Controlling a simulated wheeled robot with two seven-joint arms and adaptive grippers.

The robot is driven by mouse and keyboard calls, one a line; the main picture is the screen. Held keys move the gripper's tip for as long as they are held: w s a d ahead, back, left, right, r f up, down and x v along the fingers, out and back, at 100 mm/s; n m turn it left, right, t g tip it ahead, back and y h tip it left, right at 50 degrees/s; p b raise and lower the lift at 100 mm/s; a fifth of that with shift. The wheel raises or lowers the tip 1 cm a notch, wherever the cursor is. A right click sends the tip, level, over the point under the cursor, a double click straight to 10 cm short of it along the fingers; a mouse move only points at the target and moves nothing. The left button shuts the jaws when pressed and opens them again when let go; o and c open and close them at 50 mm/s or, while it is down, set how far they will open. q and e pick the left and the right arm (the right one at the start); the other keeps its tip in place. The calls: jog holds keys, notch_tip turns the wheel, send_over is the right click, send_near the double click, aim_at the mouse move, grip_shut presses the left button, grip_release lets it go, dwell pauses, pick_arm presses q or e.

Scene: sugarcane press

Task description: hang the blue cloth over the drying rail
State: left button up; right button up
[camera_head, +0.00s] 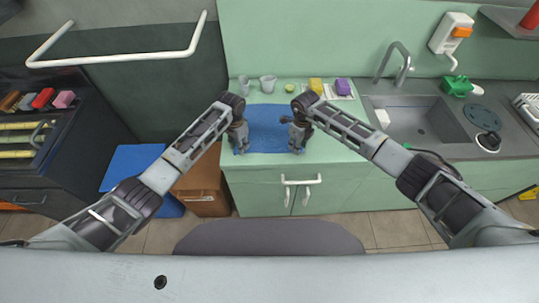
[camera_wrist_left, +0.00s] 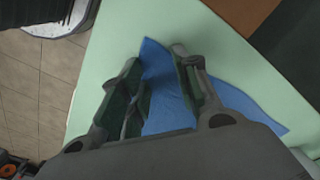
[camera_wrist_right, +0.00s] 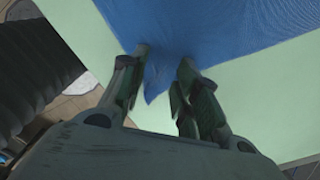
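The blue cloth (camera_head: 267,128) lies spread flat on the light green counter in the head view. My left gripper (camera_head: 240,148) is at the cloth's near left corner, pointing down. In the left wrist view its fingers (camera_wrist_left: 155,60) are apart with part of the cloth (camera_wrist_left: 168,105) between them. My right gripper (camera_head: 297,147) is at the near right corner. In the right wrist view its fingers (camera_wrist_right: 165,62) are apart, with a cloth corner (camera_wrist_right: 155,82) between them. The white drying rail (camera_head: 120,56) is at the upper left, empty.
Two cups (camera_head: 267,84), a yellow sponge (camera_head: 315,85) and a purple one (camera_head: 343,87) stand behind the cloth. A sink (camera_head: 420,125) with a faucet (camera_head: 402,62) is right. A blue-topped box (camera_head: 130,167) and a dark shelf rack (camera_head: 85,130) are left.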

pick_arm(q)
jog(key=shift+f, duration=0.15)
jog(key=c, duration=0.6)
pick_arm(e)
jog(key=shift+f, duration=0.15)
jog(key=c, duration=0.6)
pick_arm(q)
jog(key=shift+s+f, duration=0.1)
pick_arm(e)
jog(key=shift+s+d+f, duration=0.1)
dwell(0.4)
pick_arm(q)
jog(key=shift+r, duration=0.25)
pick_arm(e)
jog(key=shift+r, duration=0.25)
